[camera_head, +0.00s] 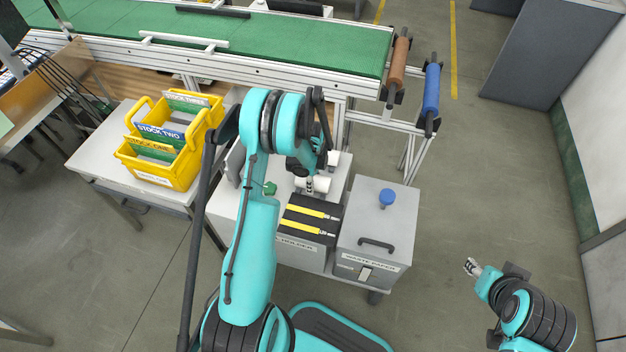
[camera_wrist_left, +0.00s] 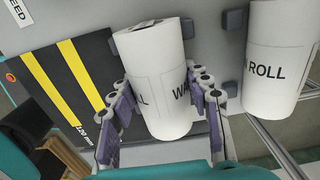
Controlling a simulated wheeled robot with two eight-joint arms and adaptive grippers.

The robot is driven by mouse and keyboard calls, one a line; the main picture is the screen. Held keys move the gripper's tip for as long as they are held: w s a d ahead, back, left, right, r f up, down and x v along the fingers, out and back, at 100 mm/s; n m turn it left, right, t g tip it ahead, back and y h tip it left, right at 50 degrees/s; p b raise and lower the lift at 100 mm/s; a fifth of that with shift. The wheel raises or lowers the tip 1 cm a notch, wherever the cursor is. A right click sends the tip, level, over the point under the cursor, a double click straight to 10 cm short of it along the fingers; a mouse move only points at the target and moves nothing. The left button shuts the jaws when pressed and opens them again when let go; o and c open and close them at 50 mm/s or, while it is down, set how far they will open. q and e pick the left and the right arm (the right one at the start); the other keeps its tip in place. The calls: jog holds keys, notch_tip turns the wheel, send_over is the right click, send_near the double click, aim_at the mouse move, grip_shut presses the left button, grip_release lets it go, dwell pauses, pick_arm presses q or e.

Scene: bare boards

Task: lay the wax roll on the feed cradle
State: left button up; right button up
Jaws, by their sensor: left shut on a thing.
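My left gripper (camera_head: 310,186) is over the light-topped cabinet in the middle of the head view. The left wrist view shows its two fingers (camera_wrist_left: 165,125) closed on the sides of a white wax roll (camera_wrist_left: 155,65) with black lettering. Whether that roll touches the surface below is unclear. A second white roll marked "ROLL" (camera_wrist_left: 280,60) stands apart to the right. A label ending in "FEED" (camera_wrist_left: 18,10) shows at the upper left; I cannot make out the feed cradle with certainty. My right gripper (camera_head: 472,267) is at the lower right over bare floor, its finger gap too small to judge.
A black plate with yellow strips (camera_head: 308,214) lies on the cabinet. The waste paper box (camera_head: 400,225) with a blue knob stands right of it. A yellow crate (camera_head: 150,172) is at left. The green conveyor (camera_head: 290,38) crosses behind, with brown (camera_head: 399,58) and blue rollers (camera_head: 431,92).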

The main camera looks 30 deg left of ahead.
pick_arm(q)
jog(key=o, duration=1.4)
jog(key=shift+o, duration=0.2)
jog(key=shift+r, duration=0.1)
notch_tip(320, 180, up, 12)
jog(key=shift+f, duration=0.1)
